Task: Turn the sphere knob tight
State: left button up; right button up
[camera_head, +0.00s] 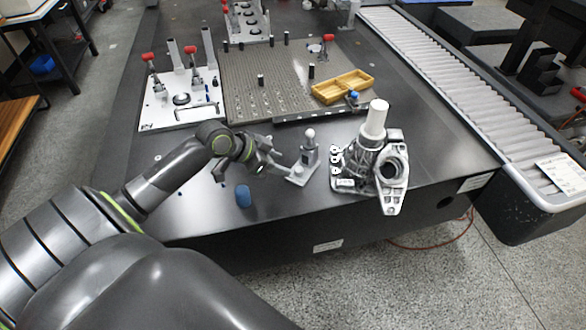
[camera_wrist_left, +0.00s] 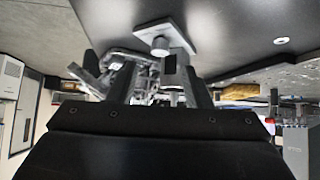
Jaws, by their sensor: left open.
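The sphere stand (camera_head: 309,150) is a grey upright post topped by a pale ball, on a small flat base plate near the table's front. A short round knob (camera_head: 298,170) appears to be low on the stand's left side. My left gripper (camera_head: 282,163) is open, just left of the stand and close to the knob. In the left wrist view the picture is upside down; the base plate (camera_wrist_left: 180,36) and pale round knob (camera_wrist_left: 160,46) appear beyond the open fingers of my left gripper (camera_wrist_left: 158,82). I cannot tell whether they touch. My right gripper is not in view.
A metal casting (camera_head: 390,180) with a white-topped cylinder (camera_head: 375,120) stands close right of the stand. A blue cylinder (camera_head: 243,196) is near the front edge. Behind are a perforated plate (camera_head: 270,85), a yellow tray (camera_head: 343,87) and a white clamp fixture (camera_head: 158,115).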

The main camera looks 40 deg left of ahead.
aim_at(297, 170)
pick_arm(q)
jog(key=shift+x, duration=3.15)
jog(key=shift+c, duration=0.4)
